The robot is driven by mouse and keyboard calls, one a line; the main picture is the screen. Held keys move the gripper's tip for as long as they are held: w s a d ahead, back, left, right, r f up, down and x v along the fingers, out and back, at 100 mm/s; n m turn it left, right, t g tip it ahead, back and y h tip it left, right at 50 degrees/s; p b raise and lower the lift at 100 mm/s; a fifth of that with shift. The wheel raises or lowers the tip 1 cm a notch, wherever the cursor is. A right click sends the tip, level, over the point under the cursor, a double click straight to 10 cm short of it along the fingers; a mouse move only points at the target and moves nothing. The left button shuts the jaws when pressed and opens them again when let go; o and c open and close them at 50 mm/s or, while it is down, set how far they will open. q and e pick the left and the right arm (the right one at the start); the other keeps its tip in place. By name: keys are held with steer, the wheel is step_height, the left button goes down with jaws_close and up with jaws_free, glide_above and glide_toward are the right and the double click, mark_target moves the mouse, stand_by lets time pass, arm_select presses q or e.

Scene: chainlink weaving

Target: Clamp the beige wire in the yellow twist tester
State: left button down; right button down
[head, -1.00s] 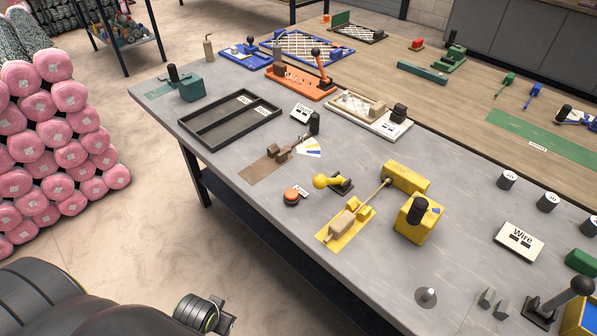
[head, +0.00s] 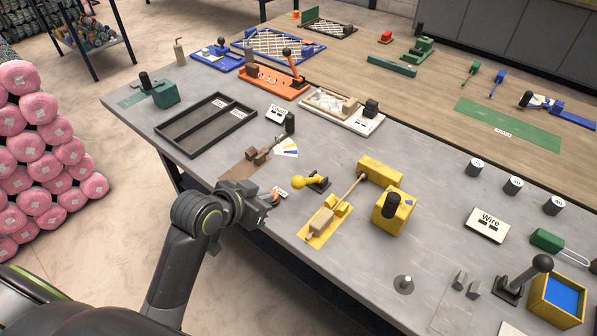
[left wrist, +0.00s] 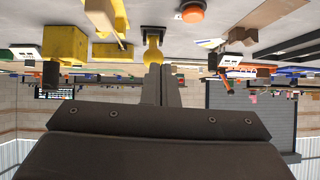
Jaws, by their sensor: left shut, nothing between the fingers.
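The yellow twist tester has a yellow base plate (head: 313,240) with a beige block (head: 321,222) on it, and a long yellow block (head: 380,172) behind. A thin beige rod (head: 352,187), which looks like the beige wire, runs between them; whether it is clamped I cannot tell. A yellow box with a black knob (head: 392,212) stands to the right. A yellow ball-ended lever (head: 299,181) stands left of the tester and also shows in the left wrist view (left wrist: 153,52). My left gripper (head: 272,196) is shut and empty at the table's front edge, left of the plate. My right gripper is out of view.
An orange button (left wrist: 192,12) is close by my left gripper, partly hidden in the head view. A brown fixture (head: 257,157) and a black tray (head: 205,124) lie further left. A Wire sign (head: 487,225) stands right.

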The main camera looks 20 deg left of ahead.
mark_target(299, 178)
arm_select(q)
steer(key=w+d+r+m+t+h, duration=0.1)
steer(key=w+d+r+h, duration=0.15)
steer(key=w+r, duration=0.35)
steer(key=shift+y, duration=0.45)
steer(key=p+x, duration=0.1)
steer(key=x, duration=0.8)
steer(key=shift+d+f+p, duration=0.15)
steer(key=shift+d+p, duration=0.1)
steer(key=shift+p, duration=0.05)
steer(key=shift+s+a+f+p, duration=0.3)
steer(key=shift+s+f, duration=0.1)
steer(key=shift+f, duration=0.15)
steer(key=shift+s+a+f+p, duration=0.25)
steer(key=shift+s+f, duration=0.1)
steer(key=shift+f, duration=0.2)
steer(key=shift+s+a+f, duration=0.15)
steer(key=shift+s+f, duration=0.2)
steer(key=shift+s, duration=0.1)
steer(key=shift+f, duration=0.15)
